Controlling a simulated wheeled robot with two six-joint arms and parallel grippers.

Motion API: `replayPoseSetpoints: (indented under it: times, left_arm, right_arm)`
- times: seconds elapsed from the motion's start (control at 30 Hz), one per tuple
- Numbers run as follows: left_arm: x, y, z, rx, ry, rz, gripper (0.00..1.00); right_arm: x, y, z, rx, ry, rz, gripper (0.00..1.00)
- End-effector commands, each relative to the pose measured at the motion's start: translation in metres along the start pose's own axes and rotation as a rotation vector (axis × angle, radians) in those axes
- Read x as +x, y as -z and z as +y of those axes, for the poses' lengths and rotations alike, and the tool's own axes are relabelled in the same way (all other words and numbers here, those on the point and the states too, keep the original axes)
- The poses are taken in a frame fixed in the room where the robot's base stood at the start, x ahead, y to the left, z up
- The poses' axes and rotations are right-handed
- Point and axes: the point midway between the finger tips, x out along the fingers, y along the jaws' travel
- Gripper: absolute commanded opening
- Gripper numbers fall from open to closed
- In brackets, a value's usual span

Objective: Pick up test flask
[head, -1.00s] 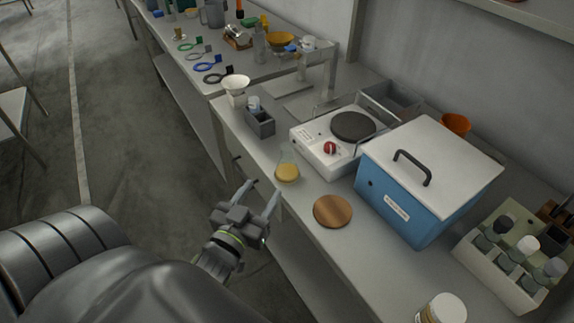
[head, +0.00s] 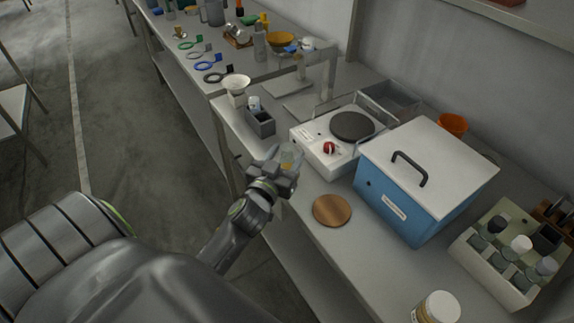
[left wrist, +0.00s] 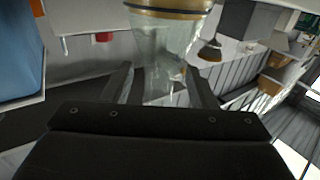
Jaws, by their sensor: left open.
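The test flask (head: 291,157) is a clear glass flask with yellow-amber liquid, on the bench in front of the hot plate. In the head view my left gripper (head: 285,156) is at the flask and hides much of it. In the left wrist view the flask (left wrist: 165,50) stands between the two open fingers (left wrist: 163,88), with the amber liquid band at the picture's top. The fingers are apart on either side of its glass; I cannot tell whether they touch it. My right gripper is not in view.
The white hot plate (head: 322,150) with a red knob is just behind the flask. A grey holder (head: 261,124) is to the left. A cork disc (head: 332,210) lies to the right, before a blue box (head: 393,200). A tube rack (head: 490,262) stands farther right.

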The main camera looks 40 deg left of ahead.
Motion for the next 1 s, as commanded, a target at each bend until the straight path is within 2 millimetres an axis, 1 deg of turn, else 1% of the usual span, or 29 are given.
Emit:
replayPoseSetpoints:
  times: [0.03,0.1,0.2,0.47,0.5,0.87,1.0]
  left_arm:
    - [0.008,0.003,0.001,0.0,-0.001,0.001,0.52]
    - [0.018,0.002,0.001,0.002,-0.002,0.001,0.52]
    - [0.026,0.001,0.001,0.0,-0.002,0.0,0.52]
    - [0.029,-0.001,0.001,0.0,-0.002,-0.001,0.52]
    - [0.029,-0.001,0.001,0.0,-0.002,-0.001,0.51]
    - [0.029,-0.001,0.001,0.0,-0.002,-0.001,0.04]
    - [0.029,0.0,0.001,0.0,-0.002,0.0,0.04]
  right_arm:
    - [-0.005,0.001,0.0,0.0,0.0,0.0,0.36]
    - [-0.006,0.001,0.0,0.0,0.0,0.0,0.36]
    - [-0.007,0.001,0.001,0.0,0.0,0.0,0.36]
    - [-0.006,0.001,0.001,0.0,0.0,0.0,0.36]
    - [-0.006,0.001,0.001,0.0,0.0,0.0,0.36]
    - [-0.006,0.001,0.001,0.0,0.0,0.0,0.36]
    - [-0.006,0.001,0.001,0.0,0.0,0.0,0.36]
